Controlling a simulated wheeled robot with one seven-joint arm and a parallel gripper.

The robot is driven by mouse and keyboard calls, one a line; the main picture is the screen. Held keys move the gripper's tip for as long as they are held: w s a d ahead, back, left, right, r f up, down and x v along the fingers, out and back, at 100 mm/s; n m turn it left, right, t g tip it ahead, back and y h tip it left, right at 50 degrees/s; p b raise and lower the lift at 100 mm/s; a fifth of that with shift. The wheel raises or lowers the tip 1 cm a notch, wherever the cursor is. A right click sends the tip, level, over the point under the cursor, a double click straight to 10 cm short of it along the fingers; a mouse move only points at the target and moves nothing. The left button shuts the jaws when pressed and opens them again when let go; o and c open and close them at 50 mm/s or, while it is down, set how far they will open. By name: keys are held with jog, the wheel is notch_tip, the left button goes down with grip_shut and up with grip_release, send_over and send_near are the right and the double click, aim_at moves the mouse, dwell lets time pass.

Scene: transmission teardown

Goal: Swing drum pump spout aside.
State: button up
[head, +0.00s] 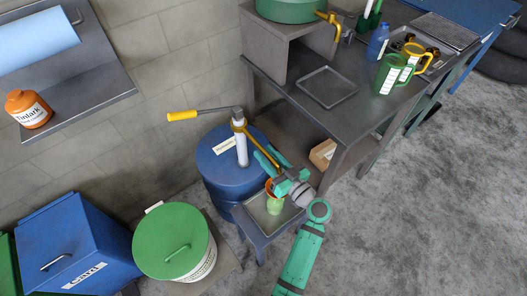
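The blue drum (222,182) stands on the floor at the centre. A white hand pump (241,152) rises from its lid, with a yellow-gripped lever (184,115) pointing left. The pump's thin yellow spout (258,144) runs from the pump head down to the right, over the drum's edge. My teal gripper (269,158) is at the spout's lower end, with its two fingers apart on either side of it. Whether a finger touches the spout cannot be told. The spout's tip is partly hidden by the gripper.
A workbench (370,115) with jugs and a tray is at the upper right. A green-lidded bucket (172,240) and a blue bin (75,245) are lower left. Floor at right is clear.

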jog(key=shift+x, duration=0.9)
grip_shut()
